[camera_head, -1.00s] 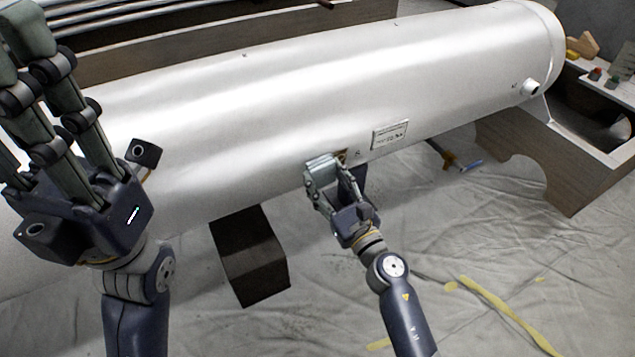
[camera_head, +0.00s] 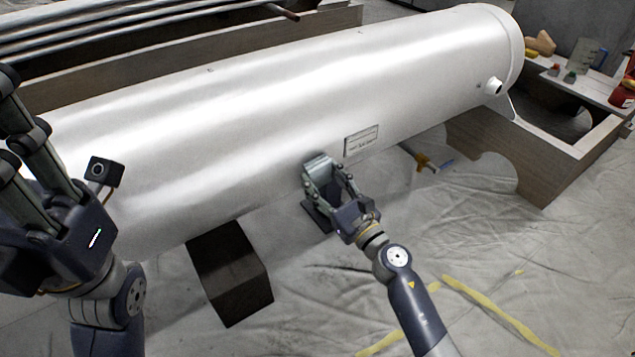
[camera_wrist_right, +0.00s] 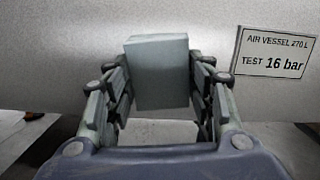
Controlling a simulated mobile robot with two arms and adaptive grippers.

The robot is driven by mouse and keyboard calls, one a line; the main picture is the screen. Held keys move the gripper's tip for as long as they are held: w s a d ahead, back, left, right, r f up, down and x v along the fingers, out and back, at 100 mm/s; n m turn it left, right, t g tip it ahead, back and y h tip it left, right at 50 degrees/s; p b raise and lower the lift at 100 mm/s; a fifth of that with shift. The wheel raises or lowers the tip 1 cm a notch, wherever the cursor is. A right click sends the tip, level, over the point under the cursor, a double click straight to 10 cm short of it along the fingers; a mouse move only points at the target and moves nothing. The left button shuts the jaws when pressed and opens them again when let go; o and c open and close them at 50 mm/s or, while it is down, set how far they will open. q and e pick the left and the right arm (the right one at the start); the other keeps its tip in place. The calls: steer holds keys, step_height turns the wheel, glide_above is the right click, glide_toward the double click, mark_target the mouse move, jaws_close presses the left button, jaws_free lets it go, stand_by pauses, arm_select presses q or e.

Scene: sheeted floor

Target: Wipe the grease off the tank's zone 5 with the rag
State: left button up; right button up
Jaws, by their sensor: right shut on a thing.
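The silver tank (camera_head: 240,110) lies on its side across the head view. My right gripper (camera_head: 320,172) is at the tank's near lower side, left of its small plate. In the right wrist view, this gripper (camera_wrist_right: 160,95) is shut on a grey-green folded block, which I take for the rag (camera_wrist_right: 160,72). The rag is at the tank wall; I cannot tell whether it touches. No grease shows now; the wall behind rag and fingers is hidden. No zone 5 marking is readable. My left gripper (camera_head: 30,160) is empty, fingers apart, its tips cut off at the left edge.
The tank's plate (camera_head: 361,141) reads "AIR VESSEL 270 L, TEST 16 bar" in the wrist view. A wooden cradle (camera_head: 540,170) is at the right, and a dark block (camera_head: 230,275) lies below the tank. Yellow tape (camera_head: 490,315) marks the wrinkled floor sheet.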

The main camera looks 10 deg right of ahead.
steer(key=shift+w+d+r, duration=0.1)
steer(key=shift+w+d, duration=0.15)
steer(key=shift+d, duration=0.3)
steer(key=shift+w+d+r, duration=0.1)
steer(key=shift+w+d, duration=0.15)
steer(key=shift+d, duration=0.3)
steer(key=shift+f+b+v, duration=0.1)
steer(key=shift+b+v, duration=0.25)
steer(key=shift+v, duration=0.75)
steer(key=shift+f+b+v, duration=0.15)
steer(key=shift+b+v, duration=0.2)
steer(key=shift+v, duration=0.75)
steer(key=shift+s+d, duration=0.1)
steer(key=shift+s, duration=0.7)
